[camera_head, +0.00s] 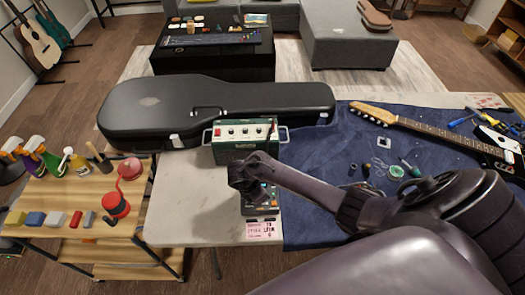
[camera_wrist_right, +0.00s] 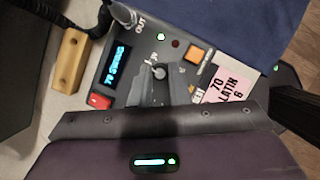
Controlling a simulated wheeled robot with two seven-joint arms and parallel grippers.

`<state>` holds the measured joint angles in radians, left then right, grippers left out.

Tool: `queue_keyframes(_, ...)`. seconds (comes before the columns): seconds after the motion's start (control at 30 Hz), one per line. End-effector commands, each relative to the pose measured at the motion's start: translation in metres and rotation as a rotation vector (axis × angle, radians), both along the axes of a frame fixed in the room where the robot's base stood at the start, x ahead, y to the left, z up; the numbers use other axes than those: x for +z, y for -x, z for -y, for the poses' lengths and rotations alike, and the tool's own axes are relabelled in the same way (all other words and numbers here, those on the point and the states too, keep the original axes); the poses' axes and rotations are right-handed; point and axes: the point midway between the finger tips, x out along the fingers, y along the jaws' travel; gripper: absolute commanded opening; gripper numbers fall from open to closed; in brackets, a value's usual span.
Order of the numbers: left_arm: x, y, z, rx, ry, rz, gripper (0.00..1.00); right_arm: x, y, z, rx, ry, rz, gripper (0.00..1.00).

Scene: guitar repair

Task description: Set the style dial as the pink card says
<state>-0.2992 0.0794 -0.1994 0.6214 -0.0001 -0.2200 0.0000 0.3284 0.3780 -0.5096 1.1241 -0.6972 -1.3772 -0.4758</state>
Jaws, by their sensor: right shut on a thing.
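The drum device (camera_head: 250,209) stands near the table's front edge, largely hidden by my right gripper (camera_head: 246,186). In the right wrist view its dark panel (camera_wrist_right: 145,52) has a lit blue display (camera_wrist_right: 117,66) that seems to read 70 SWING. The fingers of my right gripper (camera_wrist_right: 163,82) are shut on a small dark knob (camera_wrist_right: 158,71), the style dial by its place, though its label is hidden. The pink card (camera_head: 262,230) lies in front of the device; in the right wrist view the card (camera_wrist_right: 228,86) reads 70, LATIN, 6. My left gripper is out of view.
A green amplifier (camera_head: 241,140) stands behind the device, with a black guitar case (camera_head: 215,103) beyond. A red button (camera_wrist_right: 100,101) and an orange button (camera_wrist_right: 195,56) sit close to my fingers. A guitar (camera_head: 440,132) lies on the blue cloth (camera_head: 318,160).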

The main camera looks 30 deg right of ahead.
Motion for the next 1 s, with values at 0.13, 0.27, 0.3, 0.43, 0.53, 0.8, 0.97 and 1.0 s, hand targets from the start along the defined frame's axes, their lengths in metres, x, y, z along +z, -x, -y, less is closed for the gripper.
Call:
queue_keyframes(0.13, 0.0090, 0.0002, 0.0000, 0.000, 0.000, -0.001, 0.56, 0.0028, -0.0017, 0.0001, -0.100, 0.000, 0.000, 0.00)
queue_keyframes(0.27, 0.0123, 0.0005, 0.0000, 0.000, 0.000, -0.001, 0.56, 0.0023, -0.0025, 0.0001, -0.164, 0.000, 0.002, 0.00)
queue_keyframes(0.3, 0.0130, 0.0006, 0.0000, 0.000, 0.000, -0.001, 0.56, 0.0019, -0.0024, 0.0003, -0.179, 0.000, 0.001, 0.00)
queue_keyframes(0.43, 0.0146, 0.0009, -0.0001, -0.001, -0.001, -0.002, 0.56, 0.0014, -0.0026, 0.0007, -0.216, 0.000, 0.002, 0.00)
queue_keyframes(0.53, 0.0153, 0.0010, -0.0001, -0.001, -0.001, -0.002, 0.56, 0.0011, -0.0028, 0.0009, -0.232, 0.001, 0.002, 0.00)
queue_keyframes(0.8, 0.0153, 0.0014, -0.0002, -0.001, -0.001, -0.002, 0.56, 0.0007, -0.0031, 0.0008, -0.243, 0.000, 0.002, 0.00)
queue_keyframes(0.97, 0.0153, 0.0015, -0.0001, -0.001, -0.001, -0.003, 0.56, 0.0007, -0.0031, 0.0009, -0.243, 0.000, 0.002, 0.00)
queue_keyframes(1.0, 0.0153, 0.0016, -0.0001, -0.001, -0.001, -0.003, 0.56, 0.0007, -0.0030, 0.0009, -0.243, 0.000, 0.002, 0.00)
